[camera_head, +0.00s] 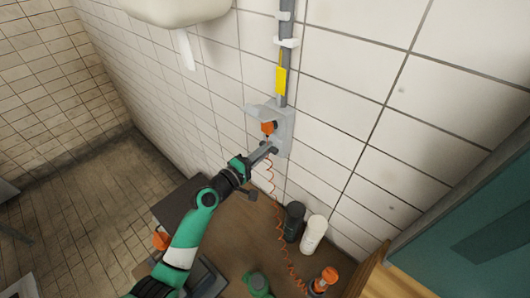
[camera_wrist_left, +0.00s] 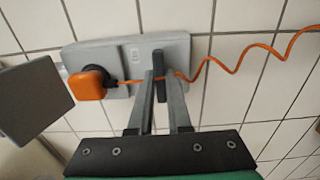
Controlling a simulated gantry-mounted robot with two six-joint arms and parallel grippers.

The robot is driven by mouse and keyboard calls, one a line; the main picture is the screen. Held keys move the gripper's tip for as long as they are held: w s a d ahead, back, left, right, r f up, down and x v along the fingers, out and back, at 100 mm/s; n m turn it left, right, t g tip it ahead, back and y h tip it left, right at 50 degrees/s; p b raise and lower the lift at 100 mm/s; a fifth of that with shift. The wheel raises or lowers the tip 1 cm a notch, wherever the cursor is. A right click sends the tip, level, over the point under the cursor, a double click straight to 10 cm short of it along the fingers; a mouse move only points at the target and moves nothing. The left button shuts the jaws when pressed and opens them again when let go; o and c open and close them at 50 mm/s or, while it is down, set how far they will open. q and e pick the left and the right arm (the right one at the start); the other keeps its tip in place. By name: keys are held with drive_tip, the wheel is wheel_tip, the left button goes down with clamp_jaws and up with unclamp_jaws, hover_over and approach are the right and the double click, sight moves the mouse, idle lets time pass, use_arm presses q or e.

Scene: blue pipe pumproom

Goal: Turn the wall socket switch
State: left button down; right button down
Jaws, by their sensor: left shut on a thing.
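The wall socket is a grey box (camera_head: 284,122) fixed to the white tiled wall. In the left wrist view its grey face (camera_wrist_left: 178,54) fills the upper middle, with an orange plug (camera_wrist_left: 88,84) in its left part. My left gripper (camera_head: 271,148) reaches the lower part of the box. In the left wrist view the two grey fingers (camera_wrist_left: 161,84) stand on either side of a thin dark switch lever (camera_wrist_left: 153,114) and are shut on it. The fingers hide part of the switch's base. My right gripper does not show.
An orange coiled cord (camera_head: 277,215) hangs from the socket area to a brown surface below. A black bottle (camera_head: 293,221) and a white bottle (camera_head: 313,234) stand there near the wall. A grey pipe with a yellow tag (camera_head: 281,79) runs above the socket.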

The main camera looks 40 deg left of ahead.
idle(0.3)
use_arm(q)
drive_tip(key=c, duration=0.9)
unclamp_jaws()
drive_tip(key=shift+o, duration=0.2)
drive_tip(key=s, duration=1.1)
drive_tip(key=shift+s, duration=0.3)
drive_tip(key=shift+d, duration=0.1)
